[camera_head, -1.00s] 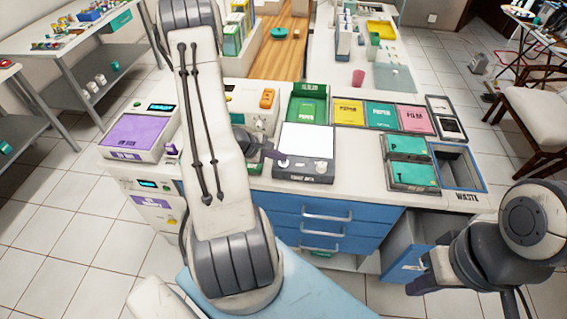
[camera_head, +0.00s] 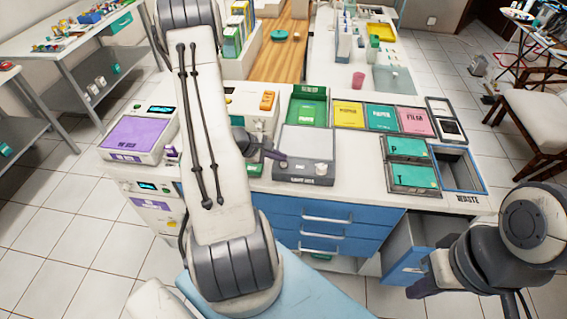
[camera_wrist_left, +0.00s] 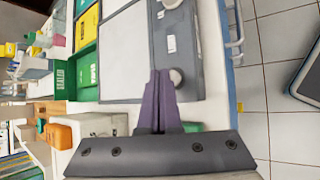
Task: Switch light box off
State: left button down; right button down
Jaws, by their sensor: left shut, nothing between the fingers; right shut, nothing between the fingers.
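The light box (camera_head: 304,142) sits on the white counter, its flat panel plain grey and unlit. Its darker front strip carries a pale round knob at the right. My right gripper (camera_head: 414,291) is shut and empty, low at the right, away from the counter.
A green tray (camera_head: 307,108) stands behind the light box. A purple-topped device (camera_head: 138,138) stands left.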

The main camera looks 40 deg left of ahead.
aim_at(282, 165)
pick_arm(q)
notch_tip(282, 165, up, 6)
jog(key=p, duration=0.3)
dwell(0.3)
jog(key=shift+w+d+r, duration=0.1)
jog(key=shift+w+d, duration=0.05)
jog(key=shift+d, duration=0.2)
jog(key=w+d+r+m+g+h, duration=0.1)
jog(key=d+r+m+h, duration=0.15)
jog(key=d, duration=0.35)
jog(key=w+d+r+m+g+h, duration=0.1)
jog(key=d+r+m+g, duration=0.1)
jog(key=d+m, duration=0.3)
jog(key=s+d+r+m+g+b, duration=0.1)
jog(key=s+d+r+m+g, duration=0.2)
jog(key=d, duration=0.6)
jog(key=s+d+r+m+g+b, duration=0.1)
jog(key=s+d+r+m+g, duration=0.1)
jog(key=s+d+m, duration=0.45)
jog(key=s+d+r+m+y+b, duration=0.1)
jog(key=s+d+r+m+y, duration=0.2)
jog(key=s+m, duration=0.9)
jog(key=s+d+y, duration=0.1)
jog(key=d+y, duration=0.2)
jog(key=d, duration=0.1)
jog(key=shift+d+r+m, duration=0.2)
jog(key=shift+d+m, duration=0.05)
jog(key=shift+m, duration=0.15)
